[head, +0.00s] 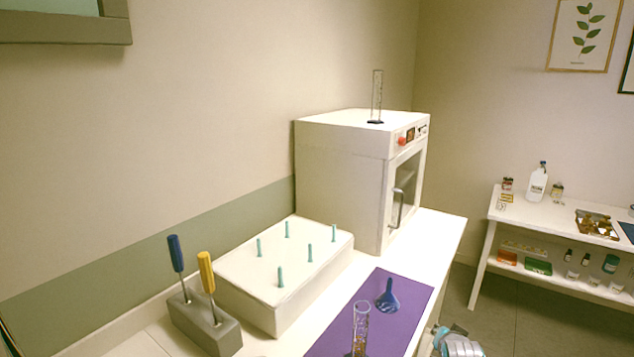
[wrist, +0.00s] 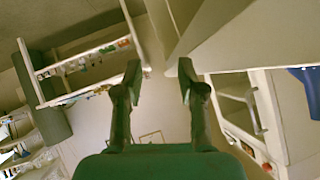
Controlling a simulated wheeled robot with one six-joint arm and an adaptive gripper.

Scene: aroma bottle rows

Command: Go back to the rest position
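My gripper (wrist: 160,70) shows in the wrist view with its two dark fingers apart and nothing between them. It is tilted, with the room seen at a slant beyond the fingertips. In the head view only a small white and teal part of what looks like my arm shows at the bottom edge; the fingers are not visible there. A purple mat (head: 415,292) lies on the white table. A blue funnel (head: 387,295) and a glass cylinder (head: 361,330) stand on it.
A white oven (head: 340,170) with another cylinder (head: 377,97) on top stands at the table's back. A white peg block (head: 240,285) and a grey holder (head: 205,328) with blue and yellow tools are at left. A shelf (head: 480,243) with bottles stands right, across open floor.

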